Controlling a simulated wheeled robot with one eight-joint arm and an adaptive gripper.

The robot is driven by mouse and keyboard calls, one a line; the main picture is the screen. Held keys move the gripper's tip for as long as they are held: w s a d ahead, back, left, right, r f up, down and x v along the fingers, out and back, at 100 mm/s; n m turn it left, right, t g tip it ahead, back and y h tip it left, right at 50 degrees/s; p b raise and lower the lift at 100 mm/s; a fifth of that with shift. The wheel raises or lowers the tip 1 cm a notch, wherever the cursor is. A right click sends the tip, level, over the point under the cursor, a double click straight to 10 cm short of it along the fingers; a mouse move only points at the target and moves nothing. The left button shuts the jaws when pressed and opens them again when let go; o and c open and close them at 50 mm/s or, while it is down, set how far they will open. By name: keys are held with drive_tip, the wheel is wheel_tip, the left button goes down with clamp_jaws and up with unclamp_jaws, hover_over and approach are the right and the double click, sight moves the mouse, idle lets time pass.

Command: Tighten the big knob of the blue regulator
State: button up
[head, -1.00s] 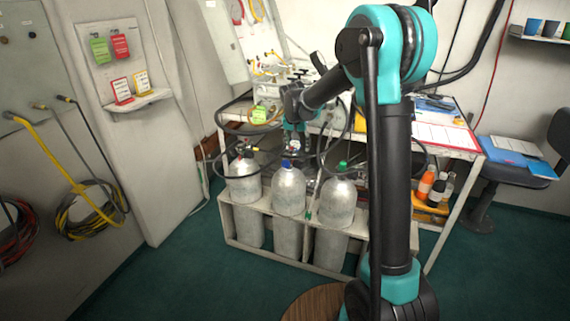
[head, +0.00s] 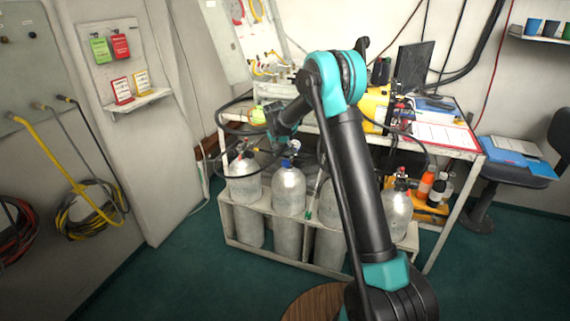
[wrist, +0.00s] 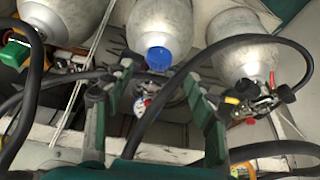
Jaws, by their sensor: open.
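The blue knob (head: 287,163) sits on top of the middle-left cylinder (head: 289,190) in the head view. In the wrist view the blue knob (wrist: 158,58) faces me at the end of the cylinder, with a small gauge-like part (wrist: 142,104) beside its valve. My gripper (wrist: 153,80) is open and empty. Its two fingers are apart, to the left and right of the knob in the wrist picture; contact is not visible.
Black hoses (wrist: 150,100) cross near my fingers. Neighbouring cylinders stand on both sides, one with red and yellow valve parts (wrist: 255,98), one with a green knob (wrist: 14,52). The white bench (head: 450,148) stands behind the rack (head: 275,256).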

sight(285, 161)
drive_tip(key=x, duration=0.8)
drive_tip(key=c, duration=1.1)
